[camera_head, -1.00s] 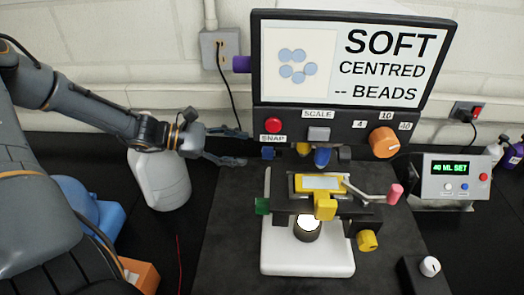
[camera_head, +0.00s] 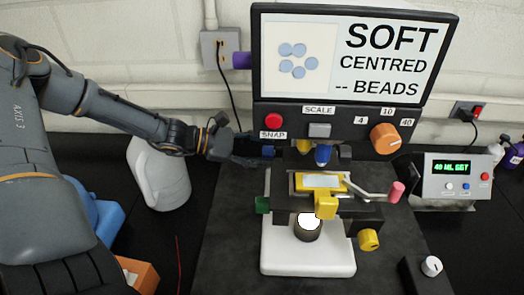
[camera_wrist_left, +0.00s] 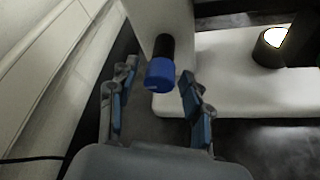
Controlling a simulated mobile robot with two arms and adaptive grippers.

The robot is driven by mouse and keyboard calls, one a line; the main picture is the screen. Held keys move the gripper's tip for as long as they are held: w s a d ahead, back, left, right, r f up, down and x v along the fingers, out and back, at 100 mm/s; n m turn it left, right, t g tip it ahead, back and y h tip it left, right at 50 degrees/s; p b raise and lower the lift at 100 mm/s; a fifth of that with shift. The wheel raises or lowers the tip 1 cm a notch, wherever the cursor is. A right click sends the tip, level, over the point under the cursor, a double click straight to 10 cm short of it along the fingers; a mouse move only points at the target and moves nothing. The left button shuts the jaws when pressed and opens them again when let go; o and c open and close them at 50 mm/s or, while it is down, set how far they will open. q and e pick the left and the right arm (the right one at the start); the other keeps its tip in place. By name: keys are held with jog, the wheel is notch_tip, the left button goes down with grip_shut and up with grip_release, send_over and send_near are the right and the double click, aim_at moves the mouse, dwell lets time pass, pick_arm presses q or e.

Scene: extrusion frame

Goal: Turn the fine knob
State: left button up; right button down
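A blue knob (camera_wrist_left: 160,75) on a dark shaft juts from the side of the pale microscope stand in the left wrist view. It also shows in the head view (camera_head: 268,151), small, at the stand's left side below the screen. No label marks it as the fine knob. My left gripper (camera_head: 254,149) points right at this knob. In the left wrist view my left gripper (camera_wrist_left: 158,72) is open, with the knob between its fingertips and a gap visible on both sides. A green knob (camera_head: 262,205) and a yellow knob (camera_head: 368,240) sit lower on the stage. My right gripper is out of view.
The screen (camera_head: 350,62) reads SOFT CENTRED -- BEADS and shows several blue discs. An orange dial (camera_head: 384,139) and red button (camera_head: 273,121) sit below it. A white jug (camera_head: 160,175) stands under my left arm. A control box (camera_head: 455,178) is at right.

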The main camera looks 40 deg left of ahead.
pick_arm(q)
grip_shut()
jog(key=shift+s+f+m+t+y+b, duration=0.1)
jog(key=shift+m+t+y+b, duration=0.2)
jog(key=shift+m+t+b, duration=1.6)
jog(key=shift+g+b, duration=0.6)
jog(key=shift+b, duration=0.4)
jog(key=shift+o, duration=1.5)
grip_release()
